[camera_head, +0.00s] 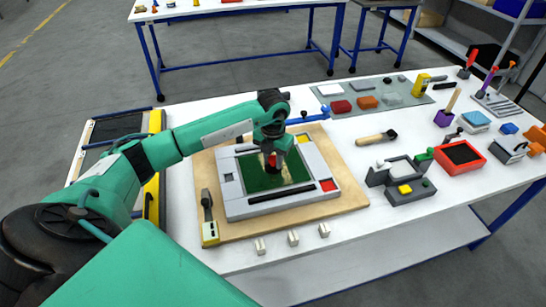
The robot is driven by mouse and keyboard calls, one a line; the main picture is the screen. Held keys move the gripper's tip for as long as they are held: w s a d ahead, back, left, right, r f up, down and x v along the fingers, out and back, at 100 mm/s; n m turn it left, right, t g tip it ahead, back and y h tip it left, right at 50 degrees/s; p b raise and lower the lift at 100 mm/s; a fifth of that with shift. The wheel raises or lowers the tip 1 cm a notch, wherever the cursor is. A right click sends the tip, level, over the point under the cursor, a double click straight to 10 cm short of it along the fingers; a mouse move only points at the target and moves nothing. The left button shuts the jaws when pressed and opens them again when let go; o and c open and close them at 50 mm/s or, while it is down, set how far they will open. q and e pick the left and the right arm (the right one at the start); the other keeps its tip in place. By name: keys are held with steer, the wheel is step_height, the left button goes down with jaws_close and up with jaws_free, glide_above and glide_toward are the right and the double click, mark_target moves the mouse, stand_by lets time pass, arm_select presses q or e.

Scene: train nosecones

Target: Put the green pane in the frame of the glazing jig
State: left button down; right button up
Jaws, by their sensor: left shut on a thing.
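The glazing jig (233,205) is a light grey frame on a wooden board in the middle of the table. The green pane (254,182) shows inside the frame's opening and looks roughly flat. I cannot tell whether it is fully seated or slightly above. A dark handle with a red top (272,164) stands on the pane. My left gripper (275,154) reaches over the jig from the left and is shut on this handle. The gripper and handle hide part of the pane. My right gripper is not in view.
Small white blocks (293,238) stand in front. A grey fixture (402,180) and red tray (460,157) are at right.

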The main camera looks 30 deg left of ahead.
mark_target(273, 158)
arm_select(q)
steer(key=shift+f, duration=0.15)
steer(key=c, duration=1.3)
jaws_free()
steer(key=shift+o, duration=1)
steer(key=shift+r, duration=0.25)
step_height(273, 158, up, 12)
steer(key=b, duration=0.3)
steer(key=shift+f, duration=0.15)
